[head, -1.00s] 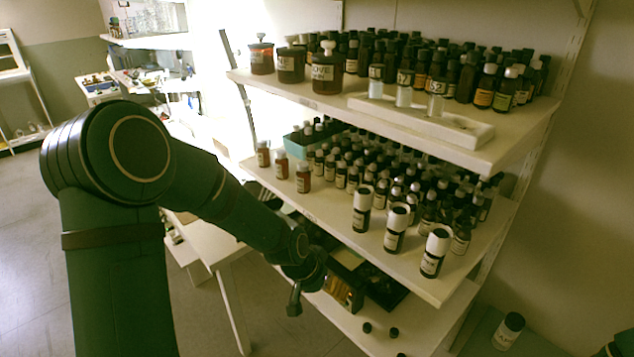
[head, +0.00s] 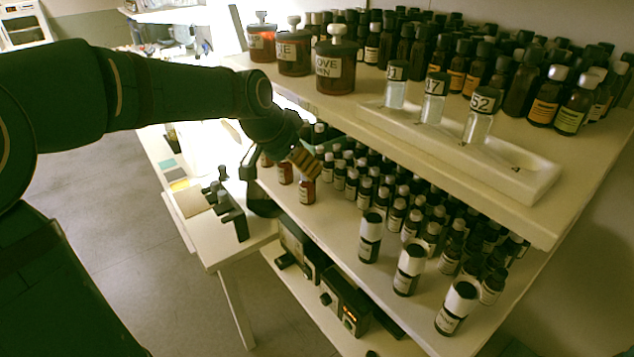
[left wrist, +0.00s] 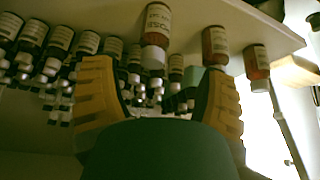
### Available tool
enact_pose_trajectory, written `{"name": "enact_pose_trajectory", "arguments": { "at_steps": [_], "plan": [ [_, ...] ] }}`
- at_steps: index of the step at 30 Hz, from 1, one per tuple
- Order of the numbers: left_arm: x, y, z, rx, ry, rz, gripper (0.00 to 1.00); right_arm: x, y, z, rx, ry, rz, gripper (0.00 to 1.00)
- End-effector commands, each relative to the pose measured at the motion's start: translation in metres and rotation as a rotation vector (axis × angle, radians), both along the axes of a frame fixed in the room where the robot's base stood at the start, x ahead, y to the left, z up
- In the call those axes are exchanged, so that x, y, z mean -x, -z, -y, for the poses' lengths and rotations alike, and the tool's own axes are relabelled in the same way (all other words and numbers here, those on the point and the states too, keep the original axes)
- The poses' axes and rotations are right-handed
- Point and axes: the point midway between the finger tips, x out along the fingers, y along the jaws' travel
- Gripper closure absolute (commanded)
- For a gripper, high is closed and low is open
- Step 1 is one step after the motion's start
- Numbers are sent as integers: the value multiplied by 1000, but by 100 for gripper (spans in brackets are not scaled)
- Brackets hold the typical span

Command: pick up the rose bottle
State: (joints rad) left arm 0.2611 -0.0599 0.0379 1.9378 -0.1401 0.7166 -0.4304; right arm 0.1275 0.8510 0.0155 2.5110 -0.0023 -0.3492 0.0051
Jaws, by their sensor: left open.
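The rose bottle is a small amber bottle with a white cap and a pale label reading ROSE. It stands on the middle shelf, nearest of three amber bottles at the left in the head view (head: 307,191). In the left wrist view, which is upside down, the rose bottle (left wrist: 157,28) shows at top centre, beyond the gap between the fingers. My left gripper (head: 304,160) is open and empty, close to the bottle and partly covering its neighbours. Its two ribbed yellow fingers show in the left wrist view (left wrist: 160,95). My right gripper is out of view.
Two other amber bottles (left wrist: 215,45) stand beside it. Dense rows of dark bottles (head: 400,205) lie behind. Three larger white-capped bottles (head: 408,268) stand along the front edge. The upper shelf (head: 540,225) overhangs. A side table (head: 205,245) stands at the left.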

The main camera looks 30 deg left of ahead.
Motion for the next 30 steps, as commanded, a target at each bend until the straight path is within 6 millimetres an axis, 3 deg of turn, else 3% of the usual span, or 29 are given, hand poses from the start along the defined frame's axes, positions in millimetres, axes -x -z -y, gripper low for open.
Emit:
{"name": "enact_pose_trajectory", "arguments": {
  "at_steps": [16,25,26,30],
  "plan": [
    [-23,58,14,1,2,-2,26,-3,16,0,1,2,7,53],
    [-27,62,14,1,1,1,26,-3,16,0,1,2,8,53],
    [-27,62,14,1,1,1,32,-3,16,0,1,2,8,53],
    [-27,62,14,1,1,1,82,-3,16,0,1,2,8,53]
  ]
}}
